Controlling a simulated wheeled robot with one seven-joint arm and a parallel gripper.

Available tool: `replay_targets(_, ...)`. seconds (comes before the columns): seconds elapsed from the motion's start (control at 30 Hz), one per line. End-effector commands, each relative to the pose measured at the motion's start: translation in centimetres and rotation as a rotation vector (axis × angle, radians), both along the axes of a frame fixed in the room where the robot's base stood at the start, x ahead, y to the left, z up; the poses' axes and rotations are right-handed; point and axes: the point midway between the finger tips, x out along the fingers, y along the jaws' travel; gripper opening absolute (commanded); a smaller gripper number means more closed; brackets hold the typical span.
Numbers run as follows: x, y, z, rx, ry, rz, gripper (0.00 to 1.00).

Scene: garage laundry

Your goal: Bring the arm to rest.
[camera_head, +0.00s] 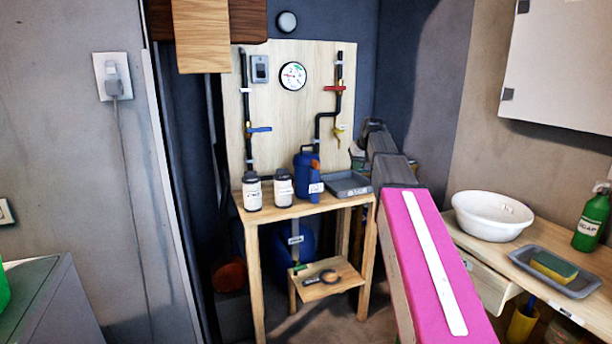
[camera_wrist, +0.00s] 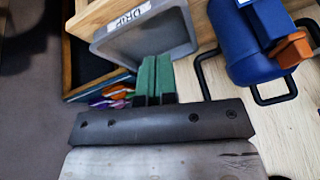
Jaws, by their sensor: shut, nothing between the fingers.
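My gripper (camera_wrist: 156,64) shows in the wrist view as two green fingers side by side, shut with nothing between them. In that view they point toward a grey tray labelled DRIP (camera_wrist: 150,36), with the blue jug (camera_wrist: 248,48) to their right. I cannot tell whether the fingers touch the tray. In the head view my pink arm reaches up from the lower right, past the right side of the small wooden bench (camera_head: 312,206). Its far end is beside the grey tray (camera_head: 347,184), and the fingers are hard to make out there.
Two white-labelled bottles (camera_head: 252,192) (camera_head: 284,187) and the blue jug (camera_head: 307,172) stand on the bench. A pipe board (camera_head: 290,115) is behind. At right, a counter (camera_head: 470,240) holds a white basin (camera_head: 490,217), a sponge tray (camera_head: 575,285) and a green bottle (camera_head: 591,222).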

Motion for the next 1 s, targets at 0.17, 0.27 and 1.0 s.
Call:
replay_targets(0.17,-3.2,0.2,-7.0,-0.017,0.063,-0.024,0.00)
replay_targets(0.27,-4.9,0.3,-10.5,-0.029,0.095,-0.038,0.00)
replay_targets(1.0,-21.8,0.7,-31.7,-0.132,0.328,-0.112,0.00)
